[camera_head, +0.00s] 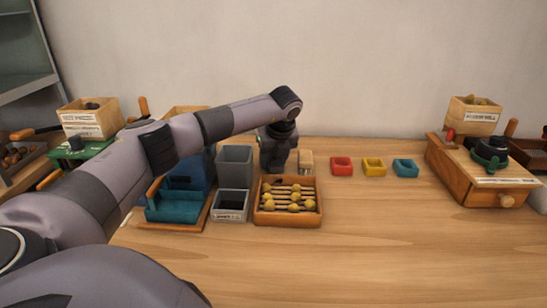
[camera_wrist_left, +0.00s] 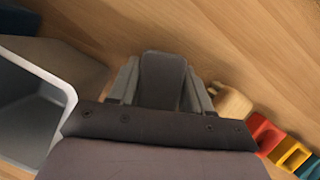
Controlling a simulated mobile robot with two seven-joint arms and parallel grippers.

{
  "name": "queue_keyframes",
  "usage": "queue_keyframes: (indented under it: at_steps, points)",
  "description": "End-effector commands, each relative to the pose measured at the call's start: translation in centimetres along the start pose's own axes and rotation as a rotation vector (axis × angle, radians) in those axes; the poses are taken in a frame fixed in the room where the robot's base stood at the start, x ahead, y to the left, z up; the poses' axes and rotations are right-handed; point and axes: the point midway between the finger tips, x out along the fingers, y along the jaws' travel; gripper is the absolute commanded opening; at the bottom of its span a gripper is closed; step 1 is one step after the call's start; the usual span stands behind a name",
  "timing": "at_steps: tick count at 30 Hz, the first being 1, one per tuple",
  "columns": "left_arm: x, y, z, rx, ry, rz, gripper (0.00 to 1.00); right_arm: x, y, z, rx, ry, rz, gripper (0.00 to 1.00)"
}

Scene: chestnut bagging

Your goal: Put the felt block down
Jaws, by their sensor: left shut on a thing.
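My left gripper (camera_head: 274,168) is behind the slatted wooden tray, pointing down close to the table. In the left wrist view my left gripper (camera_wrist_left: 162,88) has a finger on each side of a dark grey felt block (camera_wrist_left: 163,78) and is shut on it. Bare wood shows beyond the block; I cannot tell whether the block touches the table. In the head view the block cannot be told apart from the dark gripper. My right gripper is in neither view.
A tall grey bin (camera_head: 234,165) stands just left of the gripper, and a small tan wooden item (camera_head: 306,160) just right. The slatted tray (camera_head: 288,221) holds several yellowish round pieces. Red (camera_head: 342,166), yellow (camera_head: 374,167) and blue (camera_head: 405,168) dishes stand further right. The front table is clear.

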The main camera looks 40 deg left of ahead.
Motion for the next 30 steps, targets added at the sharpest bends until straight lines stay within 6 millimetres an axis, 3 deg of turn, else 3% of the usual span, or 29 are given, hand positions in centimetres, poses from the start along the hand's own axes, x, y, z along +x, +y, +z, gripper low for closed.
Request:
queue_keyframes:
  at_steps: [4, 5, 7, 19, 23, 30]
  points:
    - [0.2, 0.0, -0.1, 0.0, 0.0, 0.0, 0.1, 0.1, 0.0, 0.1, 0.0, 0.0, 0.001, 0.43]
    - [0.3, 0.0, -0.1, 0.001, 0.0, 0.0, 0.52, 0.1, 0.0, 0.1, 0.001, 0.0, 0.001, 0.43]
    - [0.2, 0.0, -0.1, 0.001, 0.0, 0.0, 0.74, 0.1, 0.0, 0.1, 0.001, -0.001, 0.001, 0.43]
    - [-0.5, -0.1, 0.0, 0.001, 0.0, -0.002, 0.74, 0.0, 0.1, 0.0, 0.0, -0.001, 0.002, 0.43]
    - [-2.5, -0.1, 0.0, 0.001, -0.001, -0.006, 0.74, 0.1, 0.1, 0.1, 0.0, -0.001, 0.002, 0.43]
    - [-7.8, -0.1, 0.1, 0.0, -0.002, -0.006, 0.74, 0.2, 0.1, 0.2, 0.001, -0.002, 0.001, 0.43]
